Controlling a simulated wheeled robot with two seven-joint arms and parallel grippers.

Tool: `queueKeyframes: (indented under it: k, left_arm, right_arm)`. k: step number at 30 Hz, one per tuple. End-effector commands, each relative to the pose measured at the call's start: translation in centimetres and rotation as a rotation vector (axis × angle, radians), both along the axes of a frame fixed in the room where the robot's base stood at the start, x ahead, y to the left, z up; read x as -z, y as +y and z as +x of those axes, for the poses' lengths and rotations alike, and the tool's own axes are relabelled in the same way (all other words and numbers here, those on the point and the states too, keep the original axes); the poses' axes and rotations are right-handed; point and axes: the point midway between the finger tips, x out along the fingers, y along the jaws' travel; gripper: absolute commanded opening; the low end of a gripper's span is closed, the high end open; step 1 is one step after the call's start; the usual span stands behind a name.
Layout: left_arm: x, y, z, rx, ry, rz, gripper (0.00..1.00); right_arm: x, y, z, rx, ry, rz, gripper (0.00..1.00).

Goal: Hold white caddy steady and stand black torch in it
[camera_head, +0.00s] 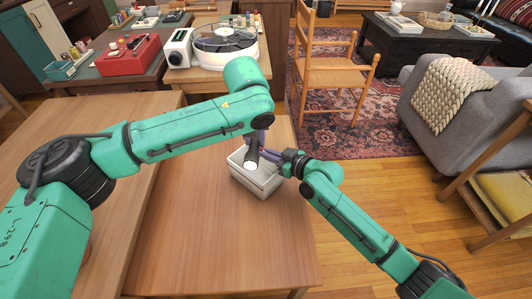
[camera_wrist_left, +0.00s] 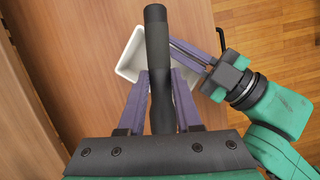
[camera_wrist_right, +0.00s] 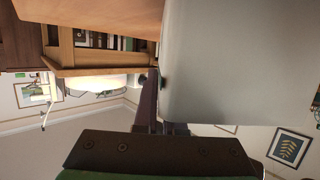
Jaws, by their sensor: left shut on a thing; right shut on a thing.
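The white caddy (camera_head: 252,186) stands on the wooden table in the head view. Its pale rim also shows in the left wrist view (camera_wrist_left: 127,72), and its wall fills much of the right wrist view (camera_wrist_right: 235,65). My left gripper (camera_head: 260,140) is shut on the black torch (camera_wrist_left: 157,45). The torch appears tilted over the caddy's opening in the head view; whether its lower end is inside the rim I cannot tell. My right gripper (camera_head: 287,164) is shut on the caddy's right wall. Its purple fingers also show in the left wrist view (camera_wrist_left: 190,52).
The wooden table (camera_head: 190,230) is bare around the caddy. A turntable (camera_head: 224,45) and a red case (camera_head: 128,54) stand on furniture behind. A wooden chair (camera_head: 330,65) stands beyond the table, and a grey armchair (camera_head: 425,130) is at the right.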

Motion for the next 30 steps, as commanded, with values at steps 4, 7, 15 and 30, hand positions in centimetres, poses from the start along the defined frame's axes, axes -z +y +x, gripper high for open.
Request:
queueKeyframes:
  k: [4, 7, 15, 30]
  left_arm:
    - [1.1, 0.0, -0.1, 0.000, 0.002, 0.000, 0.00]
    - [1.8, 0.0, 0.0, 0.000, 0.002, 0.001, 0.00]
    - [3.4, 0.0, 0.0, 0.000, 0.001, 0.000, 0.00]
    - [3.4, 0.0, 0.0, 0.001, 0.001, 0.000, 0.68]
  right_arm:
    - [0.0, 0.0, 0.0, 0.000, 0.000, 0.000, 0.00]
    - [0.0, 0.0, 0.0, 0.000, 0.000, 0.000, 0.00]
    - [0.0, 0.0, 0.0, 0.000, -0.001, 0.001, 0.00]
    - [0.0, 0.0, 0.0, 0.000, -0.001, 0.001, 0.00]
